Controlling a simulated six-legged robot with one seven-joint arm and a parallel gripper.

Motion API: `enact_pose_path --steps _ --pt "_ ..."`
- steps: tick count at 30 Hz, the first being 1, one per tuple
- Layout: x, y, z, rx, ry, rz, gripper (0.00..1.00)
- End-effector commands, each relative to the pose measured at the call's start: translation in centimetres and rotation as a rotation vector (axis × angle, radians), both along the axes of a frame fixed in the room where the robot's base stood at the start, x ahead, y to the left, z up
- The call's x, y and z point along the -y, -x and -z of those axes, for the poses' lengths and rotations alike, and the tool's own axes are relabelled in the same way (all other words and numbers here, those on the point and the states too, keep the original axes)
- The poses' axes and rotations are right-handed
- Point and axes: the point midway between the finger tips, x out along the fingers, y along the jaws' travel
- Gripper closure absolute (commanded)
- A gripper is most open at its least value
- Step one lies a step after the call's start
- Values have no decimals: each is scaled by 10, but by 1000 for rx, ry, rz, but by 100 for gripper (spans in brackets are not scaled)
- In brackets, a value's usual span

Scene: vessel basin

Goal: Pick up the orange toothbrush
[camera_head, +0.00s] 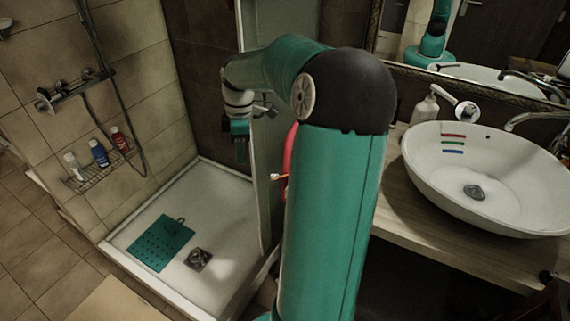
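A small orange stick with a pale tip (279,177), which looks like the orange toothbrush, pokes out from behind the left side of my upright arm link. Most of it is hidden, so I cannot tell what it rests on. A pink-red thing (289,153) shows just above it, also largely hidden by my arm. My gripper (240,152) hangs at the end of my bent arm, up and to the left of the orange stick and apart from it in the picture. Its fingers are small and dark here, and I cannot tell whether they are open.
A white basin (424,188) stands on a wooden counter (405,215) at right, with a soap bottle (424,109) behind. A shower partition (268,190) runs beside my arm. The shower tray (225,205) holds a teal mat (160,243). A wire rack (103,176) holds bottles.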

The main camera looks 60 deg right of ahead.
Motion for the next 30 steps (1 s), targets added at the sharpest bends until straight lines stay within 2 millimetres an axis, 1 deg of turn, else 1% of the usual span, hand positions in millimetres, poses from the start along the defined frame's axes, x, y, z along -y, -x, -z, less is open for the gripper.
enact_pose_path --steps 1,2,3,6,9,11,14,17,24,27,30 --pt "27 9 5 30 -42 -9 64" --pt "40 14 7 51 -63 -23 64" --pt "58 21 8 82 -86 -41 64" --pt "96 41 10 157 -129 -78 64" --pt "123 59 9 220 -151 -105 64" --pt "133 66 9 246 -156 -114 64" --pt "139 71 12 267 -161 -126 64" --pt "137 69 22 269 -161 -128 64" --pt "120 57 65 267 -164 -131 64" --pt "116 54 79 266 -161 -129 64" --pt "113 52 87 266 -162 -129 64"
